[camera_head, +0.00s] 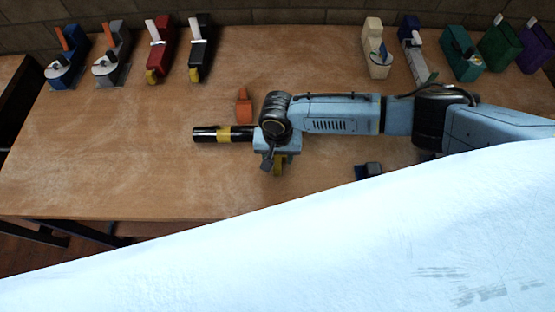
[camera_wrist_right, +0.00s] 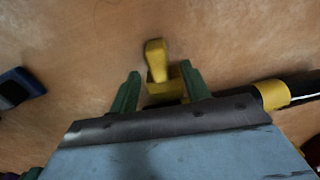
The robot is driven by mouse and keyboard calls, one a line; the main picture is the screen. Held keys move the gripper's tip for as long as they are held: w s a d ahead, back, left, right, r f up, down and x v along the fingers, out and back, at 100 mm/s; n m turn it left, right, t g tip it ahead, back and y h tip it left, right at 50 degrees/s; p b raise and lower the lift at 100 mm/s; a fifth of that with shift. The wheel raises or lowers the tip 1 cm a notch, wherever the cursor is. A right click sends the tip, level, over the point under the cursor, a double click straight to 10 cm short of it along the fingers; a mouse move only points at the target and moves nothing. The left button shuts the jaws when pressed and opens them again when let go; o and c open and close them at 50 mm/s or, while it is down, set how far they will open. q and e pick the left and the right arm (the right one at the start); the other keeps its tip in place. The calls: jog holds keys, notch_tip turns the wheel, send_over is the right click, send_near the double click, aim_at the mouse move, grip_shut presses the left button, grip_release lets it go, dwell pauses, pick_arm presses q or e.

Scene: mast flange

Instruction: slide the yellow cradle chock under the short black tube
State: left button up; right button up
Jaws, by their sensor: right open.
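The yellow cradle chock (camera_wrist_right: 157,62) lies on the table between the green fingers of my right gripper (camera_wrist_right: 160,90) in the right wrist view. The fingers stand apart on either side of it; I cannot tell whether they touch it. In the head view the chock (camera_head: 280,166) shows only partly below my wrist. The short black tube (camera_head: 207,134), with a yellow band, lies level left of my right wrist, which hides its right end. It also shows at the right of the wrist view (camera_wrist_right: 304,88). My left gripper is out of view.
An orange block (camera_head: 243,107) stands just behind the tube. A dark blue block (camera_head: 368,171) lies right of the chock. Several coloured holders, among them a red one (camera_head: 161,50) and a green one (camera_head: 497,48), line the back edge. The table's left side (camera_head: 90,160) is clear.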

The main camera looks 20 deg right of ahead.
jog(key=shift+f, duration=1.3)
jog(key=shift+c, duration=0.2)
jog(key=shift+w, duration=0.1)
grip_shut()
